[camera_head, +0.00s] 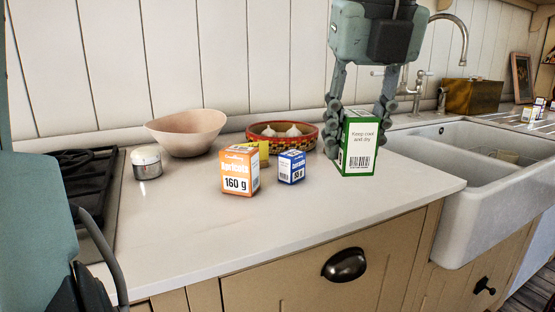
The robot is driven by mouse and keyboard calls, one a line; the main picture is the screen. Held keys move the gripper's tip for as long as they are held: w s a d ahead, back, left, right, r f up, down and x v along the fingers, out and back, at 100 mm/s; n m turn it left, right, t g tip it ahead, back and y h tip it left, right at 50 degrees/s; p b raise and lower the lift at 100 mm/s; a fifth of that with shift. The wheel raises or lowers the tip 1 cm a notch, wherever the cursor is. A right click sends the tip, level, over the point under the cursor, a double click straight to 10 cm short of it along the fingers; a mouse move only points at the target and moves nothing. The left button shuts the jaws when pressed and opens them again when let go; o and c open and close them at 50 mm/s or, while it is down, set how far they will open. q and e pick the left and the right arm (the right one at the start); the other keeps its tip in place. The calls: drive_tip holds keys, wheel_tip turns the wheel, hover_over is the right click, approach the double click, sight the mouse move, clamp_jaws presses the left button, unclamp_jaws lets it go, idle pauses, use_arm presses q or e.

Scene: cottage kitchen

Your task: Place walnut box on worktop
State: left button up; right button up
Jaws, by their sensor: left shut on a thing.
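A green and white box (359,148), with "Keep cool and dry" and a barcode on the side I see, is upright in my left gripper (359,120). I take it for the walnut box, though no name can be read on this side. The gripper points down from above, with its fingers shut on the box's left and right sides. The box is over the right part of the pale worktop (280,218). I cannot tell whether its base touches the surface. My right gripper is not in view.
An orange apricots box (240,172), a small blue box (291,167) and a yellow box (262,149) stand left of the held box. A patterned bowl (310,140), a pink bowl (187,133) and a lidded jar (147,164) are behind. A sink (470,195) lies right; the worktop's front is clear.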

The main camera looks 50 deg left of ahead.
use_arm(q)
drive_tip(key=a+f, duration=0.2)
drive_tip(key=a, duration=0.1)
drive_tip(key=a+f, duration=0.2)
drive_tip(key=a, duration=0.2)
drive_tip(key=a+f+p, duration=0.1)
drive_tip(key=a+f, duration=0.1)
drive_tip(key=a, duration=0.2)
drive_tip(key=shift+w+a+f, duration=0.15)
drive_tip(key=shift+w+f, duration=0.2)
wheel_tip(320, 180, down, 4)
drive_tip(key=shift+a+r+p, duration=0.1)
drive_tip(key=shift+p, duration=0.2)
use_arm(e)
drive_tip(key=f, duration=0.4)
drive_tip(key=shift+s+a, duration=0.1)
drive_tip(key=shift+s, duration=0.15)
use_arm(q)
drive_tip(key=shift+f, duration=0.2)
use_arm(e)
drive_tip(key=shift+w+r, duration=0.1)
